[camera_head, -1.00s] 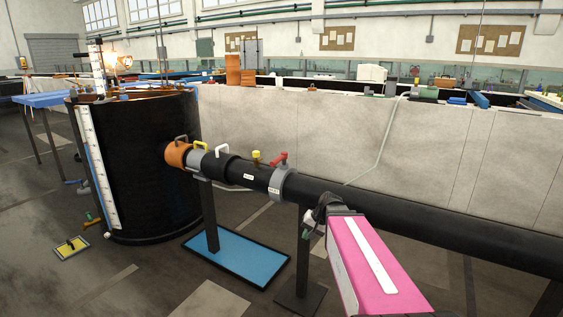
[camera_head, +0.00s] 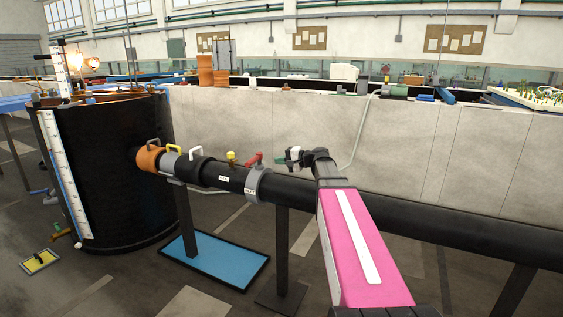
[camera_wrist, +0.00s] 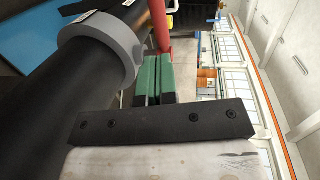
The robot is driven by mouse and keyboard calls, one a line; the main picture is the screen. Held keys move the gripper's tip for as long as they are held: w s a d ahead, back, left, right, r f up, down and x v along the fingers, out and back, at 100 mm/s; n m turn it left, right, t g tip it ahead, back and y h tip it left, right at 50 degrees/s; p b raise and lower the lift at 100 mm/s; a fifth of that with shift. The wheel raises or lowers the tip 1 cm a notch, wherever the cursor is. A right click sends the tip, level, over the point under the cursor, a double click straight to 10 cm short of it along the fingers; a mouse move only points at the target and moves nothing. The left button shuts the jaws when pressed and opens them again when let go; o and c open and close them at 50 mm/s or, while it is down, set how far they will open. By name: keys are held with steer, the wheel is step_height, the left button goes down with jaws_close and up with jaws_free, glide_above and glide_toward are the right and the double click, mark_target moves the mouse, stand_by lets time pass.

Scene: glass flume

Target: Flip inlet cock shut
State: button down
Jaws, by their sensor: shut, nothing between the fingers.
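A red lever (camera_head: 254,159) stands up at a slant from the grey collar (camera_head: 257,184) on the black pipe. I take it for the inlet cock, though the small labels are too small to read. My gripper (camera_head: 283,159) is just to the right of the lever in the head view, at about its height above the pipe. In the wrist view, the green-padded fingers (camera_wrist: 152,62) are shut together and empty. The red lever (camera_wrist: 160,26) rises close beyond their tips; I cannot tell whether they touch. The grey collar (camera_wrist: 105,48) is to the left.
A yellow-topped cock (camera_head: 231,158) stands left of the red lever. The long pale wall (camera_head: 400,150) runs behind the pipe. A blue tray (camera_head: 215,258) lies on the floor.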

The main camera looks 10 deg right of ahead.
mark_target(253, 161)
steer(key=x, duration=0.9)
steer(key=shift+w+a+f, duration=0.1)
steer(key=shift+w+a, duration=0.05)
steer(key=shift+a, duration=0.1)
steer(key=shift+w+a, duration=0.15)
steer(key=shift+a, duration=0.15)
steer(key=shift+x, duration=0.85)
